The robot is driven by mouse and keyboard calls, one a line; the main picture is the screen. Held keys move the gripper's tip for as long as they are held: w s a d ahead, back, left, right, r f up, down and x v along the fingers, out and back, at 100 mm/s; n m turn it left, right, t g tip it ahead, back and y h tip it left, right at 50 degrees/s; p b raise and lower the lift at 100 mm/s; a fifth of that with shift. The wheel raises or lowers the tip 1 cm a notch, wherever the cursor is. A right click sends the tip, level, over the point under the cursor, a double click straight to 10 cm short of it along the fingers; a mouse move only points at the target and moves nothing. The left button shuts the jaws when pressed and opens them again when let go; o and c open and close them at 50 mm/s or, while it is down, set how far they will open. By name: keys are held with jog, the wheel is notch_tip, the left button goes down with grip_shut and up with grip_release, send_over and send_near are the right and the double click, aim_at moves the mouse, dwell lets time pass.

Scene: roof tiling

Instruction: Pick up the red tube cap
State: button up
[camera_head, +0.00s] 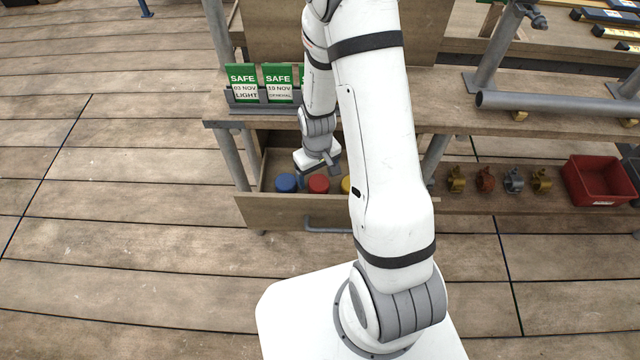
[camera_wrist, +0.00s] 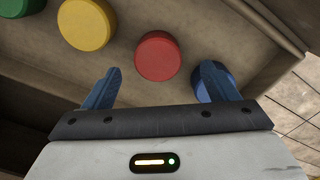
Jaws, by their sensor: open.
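The red tube cap (camera_head: 318,184) sits in an open wooden drawer (camera_head: 290,212), between a blue cap (camera_head: 286,183) on its left and a yellow cap (camera_head: 346,185) on its right. In the wrist view the red cap (camera_wrist: 157,56) lies ahead of my gripper (camera_wrist: 158,88), roughly centred between its two blue fingers. My gripper is open and empty, above the drawer. The right finger overlaps the blue cap (camera_wrist: 213,82) in that view. I cannot tell the exact height of the fingers above the caps.
In the wrist view a green cap (camera_wrist: 20,5) lies beyond the yellow one. A shelf with green SAFE tags (camera_head: 262,82) is above the drawer's back. Several metal clamps (camera_head: 486,180) and a red bin (camera_head: 598,180) stand to the right. Floorboards at left are clear.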

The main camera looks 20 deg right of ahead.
aim_at(318, 181)
jog(key=shift+w+f, duration=0.2)
jog(key=shift+f, duration=2.15)
jog(key=shift+c, duration=0.4)
jog(key=c, duration=1)
jog(key=shift+o, duration=0.2)
notch_tip(318, 181, up, 10)
jog(key=shift+p, duration=0.4)
